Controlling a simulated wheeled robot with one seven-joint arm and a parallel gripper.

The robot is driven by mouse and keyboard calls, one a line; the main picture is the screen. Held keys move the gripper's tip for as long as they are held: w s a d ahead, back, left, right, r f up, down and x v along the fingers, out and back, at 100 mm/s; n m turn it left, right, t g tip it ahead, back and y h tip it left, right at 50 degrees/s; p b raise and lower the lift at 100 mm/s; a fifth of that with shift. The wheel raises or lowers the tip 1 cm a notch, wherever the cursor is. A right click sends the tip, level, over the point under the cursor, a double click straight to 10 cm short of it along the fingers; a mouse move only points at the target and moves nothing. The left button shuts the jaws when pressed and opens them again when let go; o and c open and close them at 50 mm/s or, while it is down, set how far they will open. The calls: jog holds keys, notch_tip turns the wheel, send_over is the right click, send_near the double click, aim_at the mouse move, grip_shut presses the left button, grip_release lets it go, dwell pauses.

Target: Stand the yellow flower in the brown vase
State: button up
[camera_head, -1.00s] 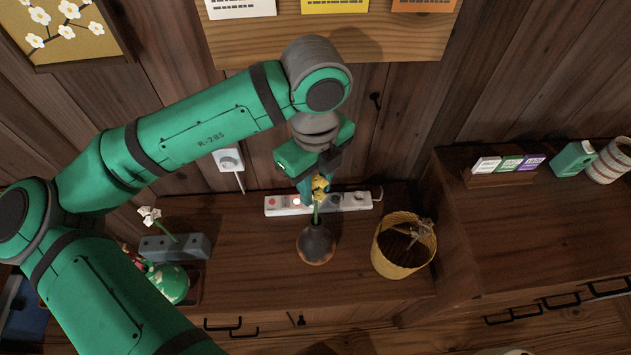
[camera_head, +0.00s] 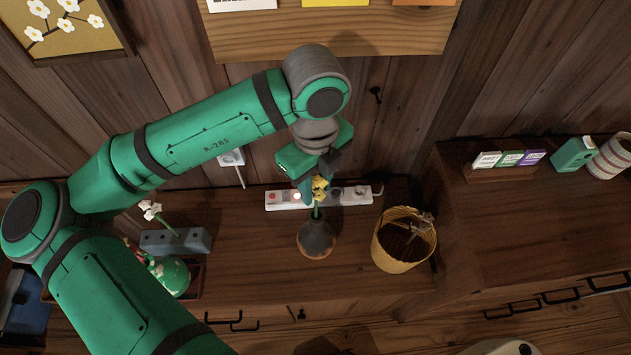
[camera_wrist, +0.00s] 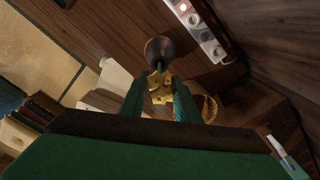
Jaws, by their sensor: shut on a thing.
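The yellow flower (camera_head: 320,184) is held by my gripper (camera_head: 312,182), its green stem pointing down. The brown vase (camera_head: 316,239) stands upright on the wooden cabinet top directly below. The lower stem end meets the vase's mouth in the head view, and it appears to be in the neck; how deep is hidden. In the wrist view my gripper's fingers (camera_wrist: 159,98) flank the yellow flower (camera_wrist: 161,89), and the round brown vase (camera_wrist: 159,49) lies just beyond it.
A white power strip (camera_head: 345,195) lies behind the vase. A yellow basket (camera_head: 381,249) stands to its right. A grey block (camera_head: 190,243) with a white flower (camera_head: 150,210) and a green round object (camera_head: 170,276) are to the left. The cabinet top in front of the vase is clear.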

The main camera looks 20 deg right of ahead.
aim_at(315, 176)
jog(key=shift+f, duration=2.5)
jog(key=shift+w+f, duration=0.1)
jog(key=shift+f, duration=0.1)
jog(key=o, duration=1.2)
jog(key=o, duration=0.6)
notch_tip(315, 176, up, 11)
jog(key=shift+f, duration=0.1)
